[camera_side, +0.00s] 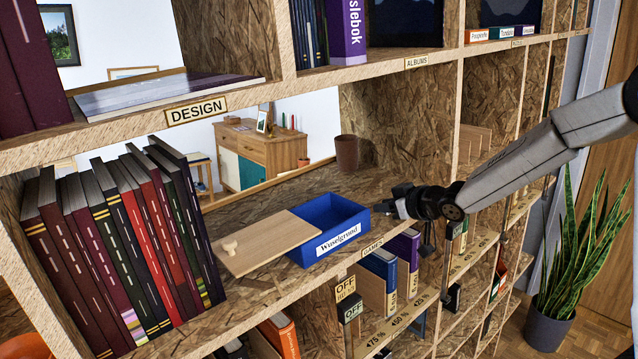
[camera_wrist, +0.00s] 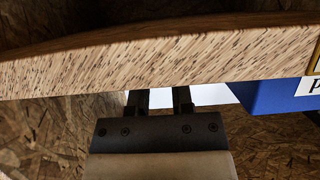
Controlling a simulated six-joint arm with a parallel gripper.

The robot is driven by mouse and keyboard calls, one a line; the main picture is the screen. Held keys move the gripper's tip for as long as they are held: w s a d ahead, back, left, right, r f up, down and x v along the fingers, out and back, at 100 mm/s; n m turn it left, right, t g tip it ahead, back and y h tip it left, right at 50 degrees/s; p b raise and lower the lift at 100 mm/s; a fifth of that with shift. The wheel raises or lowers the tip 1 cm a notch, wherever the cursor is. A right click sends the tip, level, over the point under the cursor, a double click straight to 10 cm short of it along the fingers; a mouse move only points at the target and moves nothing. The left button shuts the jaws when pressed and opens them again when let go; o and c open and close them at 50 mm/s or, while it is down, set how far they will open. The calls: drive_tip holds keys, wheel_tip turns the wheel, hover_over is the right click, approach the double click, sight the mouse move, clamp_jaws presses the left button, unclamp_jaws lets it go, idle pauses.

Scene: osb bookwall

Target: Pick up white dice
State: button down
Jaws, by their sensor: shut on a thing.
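My gripper (camera_side: 384,207) is just right of the blue box (camera_side: 297,238), at about the height of its rim, over the shelf marked GAMES. Its two fingers also show in the wrist view (camera_wrist: 160,98), a little apart with a pale patch between them. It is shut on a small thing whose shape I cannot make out. I cannot pick out a white dice for certain in either view. The blue box is open, with a white "Würfelgrund"-like label on its front. The wooden lid (camera_side: 268,243) with a round knob lies to its left, touching or close to it.
A row of books (camera_side: 125,250) fills the shelf's left end. A brown cup (camera_side: 347,153) stands at the back. A shelf board (camera_side: 240,95) runs above. In the wrist view, a wooden board edge (camera_wrist: 150,60) crosses above the fingers, and the blue box (camera_wrist: 275,98) is at right.

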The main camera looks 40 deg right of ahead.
drive_tip(key=shift+r, duration=0.1)
drive_tip(key=shift+r, duration=4.85)
